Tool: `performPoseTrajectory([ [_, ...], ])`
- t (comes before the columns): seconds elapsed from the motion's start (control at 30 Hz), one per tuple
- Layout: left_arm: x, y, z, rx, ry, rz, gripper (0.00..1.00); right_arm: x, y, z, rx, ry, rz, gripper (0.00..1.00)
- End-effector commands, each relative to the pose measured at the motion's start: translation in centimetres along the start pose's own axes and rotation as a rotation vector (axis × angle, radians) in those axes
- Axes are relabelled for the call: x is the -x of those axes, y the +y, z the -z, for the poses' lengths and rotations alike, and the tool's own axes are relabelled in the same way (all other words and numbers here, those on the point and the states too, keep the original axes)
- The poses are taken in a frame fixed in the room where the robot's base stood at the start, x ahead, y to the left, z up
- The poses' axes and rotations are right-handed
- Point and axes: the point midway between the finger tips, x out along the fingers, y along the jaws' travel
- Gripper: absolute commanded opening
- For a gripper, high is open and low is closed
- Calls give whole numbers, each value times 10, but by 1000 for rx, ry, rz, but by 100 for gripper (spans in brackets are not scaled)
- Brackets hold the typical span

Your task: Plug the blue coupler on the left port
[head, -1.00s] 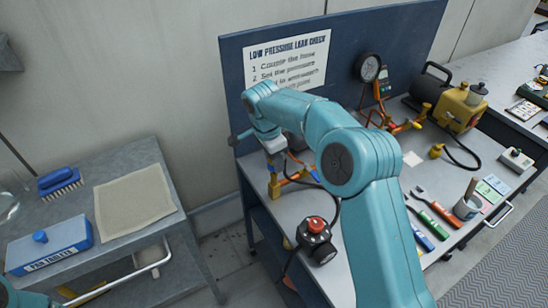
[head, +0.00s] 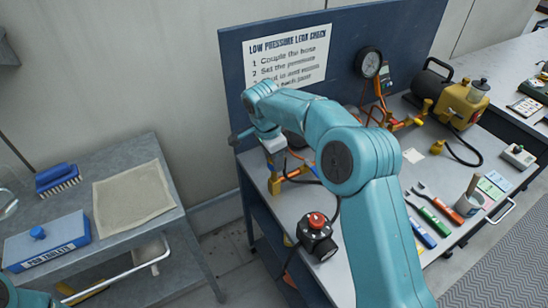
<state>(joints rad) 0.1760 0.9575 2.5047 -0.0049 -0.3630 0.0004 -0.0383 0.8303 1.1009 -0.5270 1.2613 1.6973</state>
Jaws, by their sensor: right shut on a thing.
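My right arm reaches across the middle of the view to the left end of the workbench. My right gripper (head: 270,146) points down there and is shut on the blue coupler (head: 270,158), of which only a small part shows beneath the jaws. Right below it is the brass left port (head: 274,184), standing upright on a manifold with an orange part. The coupler looks in line above the port, but I cannot tell whether they touch. My left gripper is out of view; only a bit of my left arm shows at the lower left.
A black box with a red knob (head: 317,221) stands in front of the port. A gauge (head: 368,63) and yellow pump (head: 459,106) are behind. A side table holds a cloth (head: 132,200) and blue box (head: 46,242).

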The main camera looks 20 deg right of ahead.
Motion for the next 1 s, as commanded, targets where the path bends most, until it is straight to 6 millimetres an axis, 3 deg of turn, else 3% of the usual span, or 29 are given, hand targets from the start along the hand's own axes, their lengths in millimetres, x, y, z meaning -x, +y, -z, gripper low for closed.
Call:
performPoseTrajectory([
  [1.0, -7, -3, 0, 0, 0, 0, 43, -10, 0, -1, 0, 0, 0, 6],
])
